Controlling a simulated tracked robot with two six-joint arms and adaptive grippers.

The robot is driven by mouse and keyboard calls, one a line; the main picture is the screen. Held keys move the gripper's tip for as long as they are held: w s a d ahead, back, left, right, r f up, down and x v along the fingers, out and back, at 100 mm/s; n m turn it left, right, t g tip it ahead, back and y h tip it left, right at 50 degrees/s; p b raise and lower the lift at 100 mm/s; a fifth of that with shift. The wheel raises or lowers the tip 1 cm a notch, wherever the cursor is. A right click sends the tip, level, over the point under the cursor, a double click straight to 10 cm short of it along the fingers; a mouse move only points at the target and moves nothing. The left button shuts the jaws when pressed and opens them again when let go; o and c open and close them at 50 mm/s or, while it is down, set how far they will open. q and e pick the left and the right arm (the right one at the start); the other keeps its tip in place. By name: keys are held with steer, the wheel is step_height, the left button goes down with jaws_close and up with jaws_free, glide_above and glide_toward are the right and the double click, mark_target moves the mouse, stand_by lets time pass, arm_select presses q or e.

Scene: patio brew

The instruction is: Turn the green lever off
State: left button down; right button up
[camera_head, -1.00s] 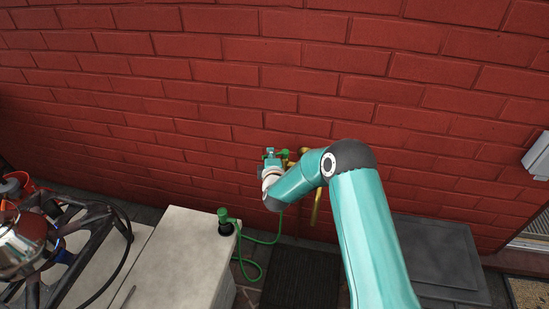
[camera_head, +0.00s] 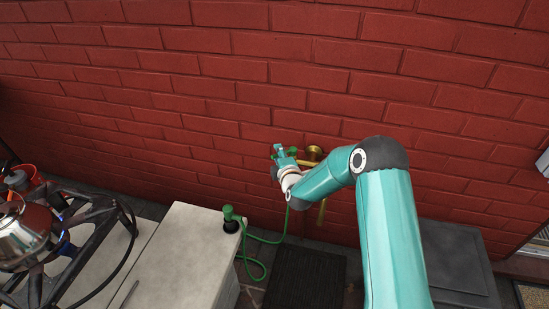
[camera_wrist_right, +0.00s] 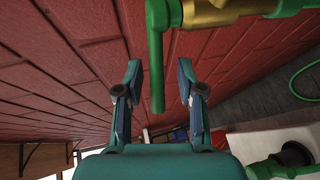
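The green lever (camera_wrist_right: 157,75) hangs as a straight bar from a brass tap (camera_wrist_right: 215,12) in the right wrist view. In the head view the brass tap (camera_head: 314,153) is on the red wall, with a bit of green (camera_head: 292,151) beside my gripper. My right gripper (camera_head: 281,150) is at the tap, its arm covering part of it. In the right wrist view its fingers (camera_wrist_right: 160,75) are open, with the lever's lower end between them; I see gaps on both sides. My left gripper is in neither view.
A pale cabinet (camera_head: 180,250) stands below the wall with a green hose fitting (camera_head: 230,215) on its corner. A green hose (camera_head: 262,240) loops beside it. A black stand (camera_head: 95,225) with a metal pot (camera_head: 22,238) is at left. A dark mat (camera_head: 305,278) lies on the floor.

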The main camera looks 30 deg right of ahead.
steer(key=v, duration=1.2)
steer(key=shift+w, duration=0.1)
